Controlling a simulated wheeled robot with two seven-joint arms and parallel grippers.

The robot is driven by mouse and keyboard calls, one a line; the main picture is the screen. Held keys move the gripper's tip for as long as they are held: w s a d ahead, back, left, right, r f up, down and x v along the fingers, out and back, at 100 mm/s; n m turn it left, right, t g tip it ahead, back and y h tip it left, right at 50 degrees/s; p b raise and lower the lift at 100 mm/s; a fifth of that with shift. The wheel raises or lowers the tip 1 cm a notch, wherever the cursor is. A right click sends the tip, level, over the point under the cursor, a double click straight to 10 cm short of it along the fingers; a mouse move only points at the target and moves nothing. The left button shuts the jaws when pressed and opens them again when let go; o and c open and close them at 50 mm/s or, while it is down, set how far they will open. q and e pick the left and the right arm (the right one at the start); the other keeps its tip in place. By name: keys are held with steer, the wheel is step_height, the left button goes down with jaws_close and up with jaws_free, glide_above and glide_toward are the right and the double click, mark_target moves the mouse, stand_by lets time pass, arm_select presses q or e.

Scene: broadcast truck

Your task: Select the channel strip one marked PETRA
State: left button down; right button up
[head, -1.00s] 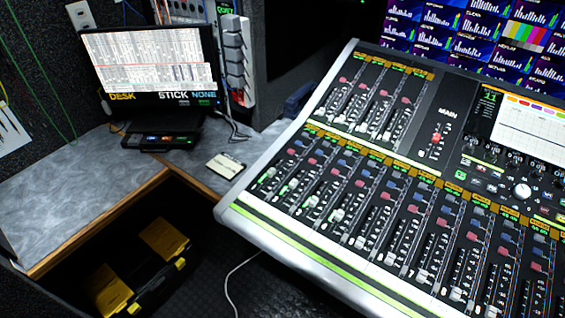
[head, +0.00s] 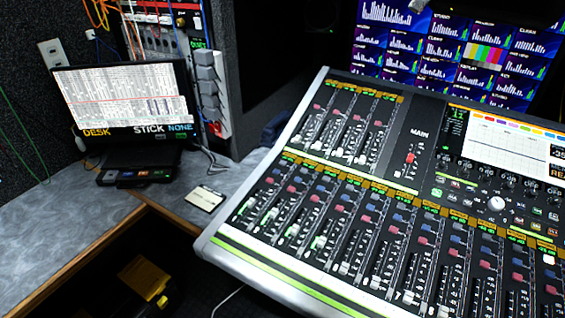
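The mixing console (head: 225,252) fills the right half of the head view, its near edge slanting down to the right. A long lower bank of channel strips (head: 345,235) runs along it, each with a fader, coloured buttons and a small amber and green label. A shorter upper bank (head: 345,130) sits behind, beside a strip marked MAIN (head: 410,158). The labels are too small to read, so I cannot tell which strip is marked PETRA. Neither of my grippers is in view.
A monitor (head: 125,98) reading DESK, STICK and NONE stands on the grey side counter (head: 60,215), with a small black device (head: 135,176) in front. A pale card (head: 205,198) lies near the console. A yellow case (head: 145,280) is on the floor. Screens (head: 460,45) line the back.

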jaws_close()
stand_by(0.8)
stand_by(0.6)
